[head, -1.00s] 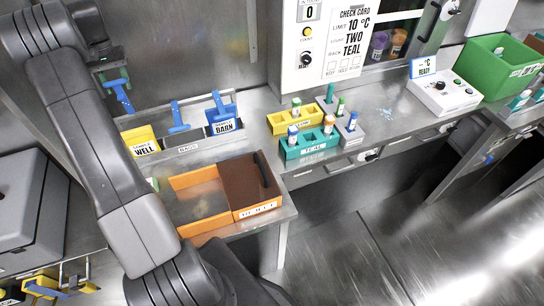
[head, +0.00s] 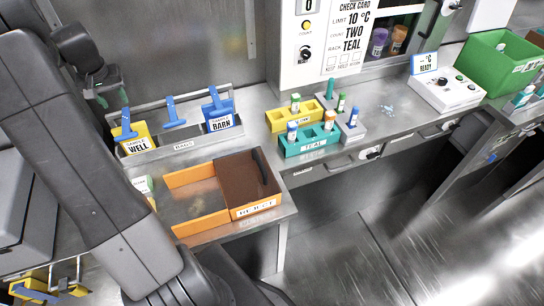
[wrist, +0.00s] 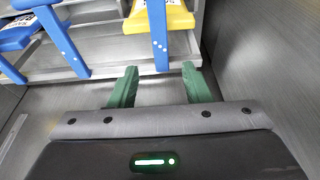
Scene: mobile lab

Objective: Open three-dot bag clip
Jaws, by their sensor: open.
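A blue clip (head: 125,127) sits on the yellow WELL bag (head: 138,147) at the left of the bag rack. In the wrist view this clip (wrist: 158,42) hangs down over the yellow bag (wrist: 180,14), with small pale dots on its face; I cannot count them surely. A second blue clip (head: 173,113) stands mid-rack, and a third (head: 215,98) is on the blue BARN bag (head: 220,118). My gripper (head: 103,90) is open and empty just behind and left of the yellow bag. Its green fingers (wrist: 160,88) point toward the dotted clip, apart from it.
The metal bag rack (head: 184,146) stands at the back of the bench. In front is an orange tray (head: 200,226) with a brown section. Yellow (head: 293,118) and teal (head: 308,147) tube racks stand to the right. A steel wall rises close behind my gripper.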

